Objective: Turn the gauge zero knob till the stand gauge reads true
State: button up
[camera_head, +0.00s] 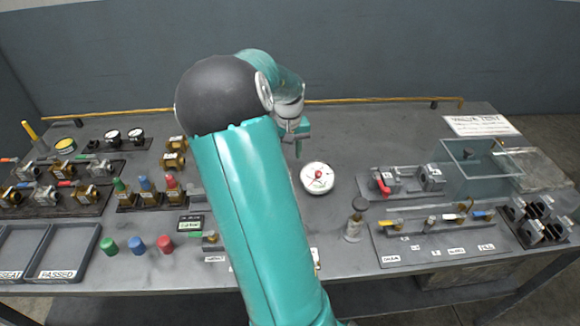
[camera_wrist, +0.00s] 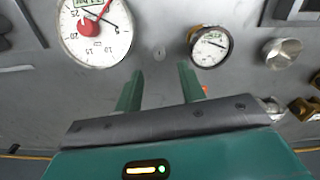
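A large white gauge (camera_head: 317,178) with a red knob (camera_head: 318,174) at its centre stands right of my arm. In the wrist view this gauge (camera_wrist: 95,30) is at upper left, its top cut off, with a red pointer and a dark needle apart from each other. A smaller white gauge (camera_wrist: 210,46) is right of it, and a silver round knob (camera_wrist: 283,53) is farther right. I cannot tell which knob is the zero knob. My gripper (camera_wrist: 160,72) is open and empty, its fingertips apart from both gauges. My arm hides part of the bench in the head view.
Valves and coloured caps (camera_head: 137,244) fill the left side, with trays (camera_head: 64,252) at the front left. A valve rig (camera_head: 430,236), a bottle (camera_head: 355,222) and a clear box (camera_head: 478,170) are on the right. The bench behind the large gauge is mostly clear.

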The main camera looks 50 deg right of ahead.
aim_at(290, 170)
notch_tip(290, 170, down, 6)
jog(key=shift+f, duration=0.15)
grip_shut()
